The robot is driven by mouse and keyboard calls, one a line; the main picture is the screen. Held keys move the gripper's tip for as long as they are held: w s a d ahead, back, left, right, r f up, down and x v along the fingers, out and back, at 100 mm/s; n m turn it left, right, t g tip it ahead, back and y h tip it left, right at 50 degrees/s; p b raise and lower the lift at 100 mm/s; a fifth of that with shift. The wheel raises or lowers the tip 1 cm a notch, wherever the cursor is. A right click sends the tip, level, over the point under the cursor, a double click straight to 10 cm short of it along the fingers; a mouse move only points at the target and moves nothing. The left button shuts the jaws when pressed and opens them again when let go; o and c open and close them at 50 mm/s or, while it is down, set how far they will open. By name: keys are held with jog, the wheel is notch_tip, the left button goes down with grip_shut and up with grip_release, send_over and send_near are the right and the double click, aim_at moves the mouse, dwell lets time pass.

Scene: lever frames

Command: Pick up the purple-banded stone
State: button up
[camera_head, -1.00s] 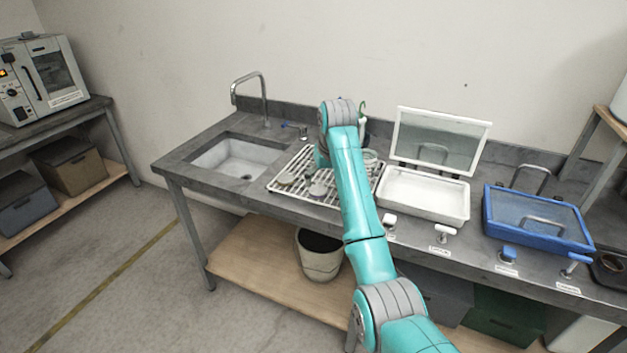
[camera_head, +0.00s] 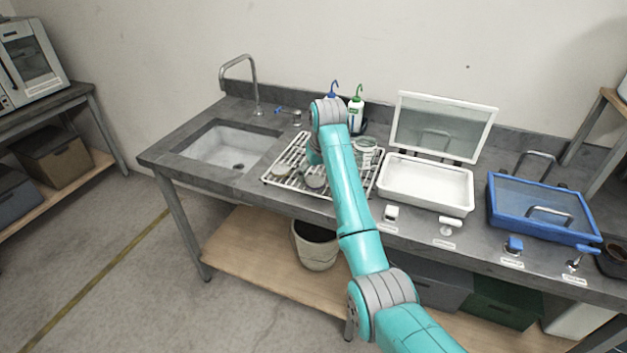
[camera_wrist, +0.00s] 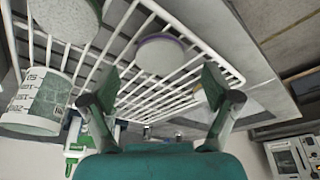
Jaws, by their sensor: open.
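The purple-banded stone (camera_wrist: 160,54) is a pale round disc with a thin purple rim, on the white wire rack (camera_wrist: 222,60) in the wrist view. My gripper (camera_wrist: 160,84) is open. Its two fingers are apart and empty, and the stone shows between and beyond the fingertips, with a gap to them in the picture. In the head view, my gripper is over the rack (camera_head: 272,178), mostly hidden by my arm. Pale round pieces (camera_head: 315,177) lie under it there, but I cannot tell which is purple-banded.
Another pale disc (camera_wrist: 65,17) and a marked beaker (camera_wrist: 40,98) are on the rack. A sink (camera_head: 226,147) lies left of the rack. An open white tray (camera_head: 428,184) and a blue lidded tray (camera_head: 543,207) are to the right. Two bottles (camera_head: 356,110) stand behind.

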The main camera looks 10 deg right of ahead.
aim_at(315, 182)
jog(key=x, duration=0.2)
jog(key=shift+w+f, duration=0.1)
jog(key=shift+f, duration=0.2)
jog(key=c, duration=1.3)
jog(key=shift+o, duration=0.2)
